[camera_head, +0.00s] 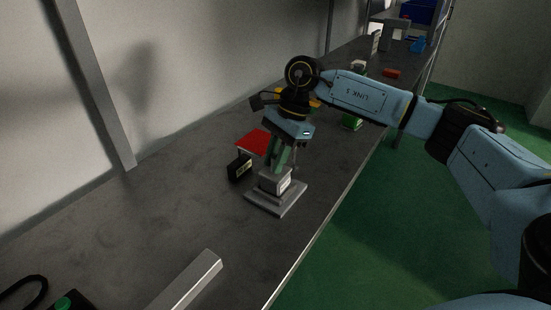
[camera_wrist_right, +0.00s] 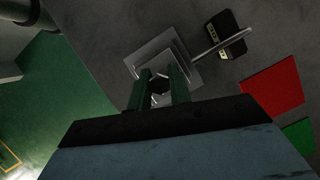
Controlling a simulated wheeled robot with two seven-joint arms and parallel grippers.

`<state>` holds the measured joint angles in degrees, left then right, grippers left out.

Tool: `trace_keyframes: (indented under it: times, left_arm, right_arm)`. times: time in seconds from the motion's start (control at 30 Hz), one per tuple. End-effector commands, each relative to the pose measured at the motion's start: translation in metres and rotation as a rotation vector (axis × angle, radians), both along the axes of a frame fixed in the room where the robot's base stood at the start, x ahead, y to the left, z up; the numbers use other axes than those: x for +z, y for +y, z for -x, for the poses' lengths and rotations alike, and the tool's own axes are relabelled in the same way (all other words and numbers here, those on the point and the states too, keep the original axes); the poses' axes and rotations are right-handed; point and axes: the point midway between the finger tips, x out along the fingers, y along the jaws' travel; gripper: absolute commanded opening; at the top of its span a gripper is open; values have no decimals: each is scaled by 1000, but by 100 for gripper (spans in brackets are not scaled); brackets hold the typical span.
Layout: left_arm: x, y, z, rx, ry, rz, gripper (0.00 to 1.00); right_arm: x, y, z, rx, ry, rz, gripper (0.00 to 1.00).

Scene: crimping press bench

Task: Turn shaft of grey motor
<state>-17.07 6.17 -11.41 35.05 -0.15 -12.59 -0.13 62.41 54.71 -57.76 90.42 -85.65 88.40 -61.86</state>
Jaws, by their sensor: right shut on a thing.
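The grey motor (camera_head: 271,183) stands upright on a stepped grey base plate (camera_head: 283,205) near the front edge of the bench. My right gripper (camera_head: 278,164) points down onto the motor's top, its green fingers shut on the shaft. In the right wrist view the fingers (camera_wrist_right: 160,92) close on a small part over the motor, with the base plate (camera_wrist_right: 146,60) beyond them. The shaft itself is mostly hidden by the fingers. My left gripper is not in view.
A grey bar (camera_head: 188,282) is at the front. Several objects stand farther along the bench. The bench's left middle is clear.

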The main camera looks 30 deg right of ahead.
Motion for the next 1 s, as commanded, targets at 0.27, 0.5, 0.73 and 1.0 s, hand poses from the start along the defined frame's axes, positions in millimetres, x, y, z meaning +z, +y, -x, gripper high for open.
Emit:
trace_keyframes:
  times: [0.27, 0.5, 0.73, 1.0]
  left_arm:
    - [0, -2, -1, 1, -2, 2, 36]
    - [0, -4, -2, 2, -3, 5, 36]
    - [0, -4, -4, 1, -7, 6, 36]
    - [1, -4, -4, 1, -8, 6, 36]
  right_arm:
    - [0, 1, 0, 8, 1, -1, 0]
    - [0, 1, 0, 7, 0, 0, 33]
    - [0, 0, 0, 6, 1, 0, 42]
    - [12, -5, -1, 4, -3, 1, 42]
